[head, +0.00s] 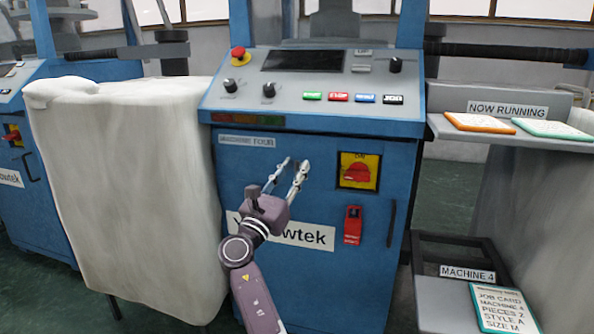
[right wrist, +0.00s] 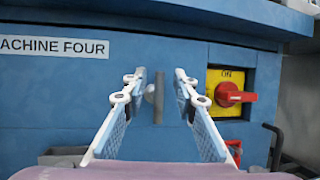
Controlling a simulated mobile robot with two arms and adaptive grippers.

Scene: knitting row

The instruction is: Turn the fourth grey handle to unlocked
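A grey handle (right wrist: 158,97) stands upright on the blue front panel of the machine (head: 310,280) labelled MACHINE FOUR. It lies between the fingers of my right gripper (right wrist: 157,82) in the right wrist view. The fingers are open, with a gap on both sides of the handle; how far their tips reach along it is hard to tell. In the head view my right gripper (head: 292,165) points at the panel below the machine label (head: 247,141), and its fingers largely hide the handle. No lock marking is readable beside the handle. My left gripper is not in view.
A red rotary switch (head: 358,173) on a yellow ON plate sits right of the handle, with a red tag (head: 352,225) below it. A dark vertical pull (head: 391,223) is further right. White fabric (head: 125,190) hangs at left; shelves with cards (head: 482,123) stand at right.

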